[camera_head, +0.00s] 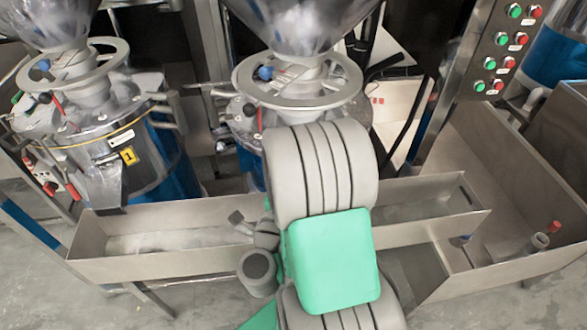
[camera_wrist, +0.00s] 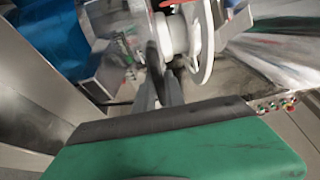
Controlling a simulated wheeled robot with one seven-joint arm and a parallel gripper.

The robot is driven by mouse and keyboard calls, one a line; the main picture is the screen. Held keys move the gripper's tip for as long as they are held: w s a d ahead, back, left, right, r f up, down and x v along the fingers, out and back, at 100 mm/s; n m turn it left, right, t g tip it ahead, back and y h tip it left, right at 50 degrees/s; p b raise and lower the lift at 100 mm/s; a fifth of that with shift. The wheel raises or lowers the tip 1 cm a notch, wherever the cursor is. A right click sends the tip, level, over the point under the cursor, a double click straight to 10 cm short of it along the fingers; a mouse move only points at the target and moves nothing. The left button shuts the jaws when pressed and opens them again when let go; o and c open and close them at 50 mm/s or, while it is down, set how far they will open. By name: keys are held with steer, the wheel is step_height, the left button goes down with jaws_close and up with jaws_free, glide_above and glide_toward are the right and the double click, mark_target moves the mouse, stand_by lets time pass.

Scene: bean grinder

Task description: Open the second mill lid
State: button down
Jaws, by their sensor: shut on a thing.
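The second mill (camera_head: 295,98), with a grey handwheel ring and a steel hopper above a blue drum, stands in the middle of the head view. My arm covers its front, so its lid and my gripper are hidden there. In the wrist view my gripper (camera_wrist: 168,88) shows as dark fingers close together, shut at the mill's front. The fingers reach up beside a pale round part of the mill (camera_wrist: 203,45). The gripped part is mostly hidden between the fingers, and I cannot tell how far the lid stands open.
The first mill (camera_head: 110,130), marked 1, stands at left. A long steel trough (camera_head: 160,265) runs across below the mills, under my arm. A steel bin (camera_head: 500,285) is at right, below a button panel (camera_head: 508,40). Bare floor shows at lower left.

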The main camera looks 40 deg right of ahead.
steer(key=shift+w, duration=0.1)
steer(key=c, duration=1.4)
jaws_free()
steer(key=shift+d, duration=0.1)
steer(key=shift+d, duration=0.1)
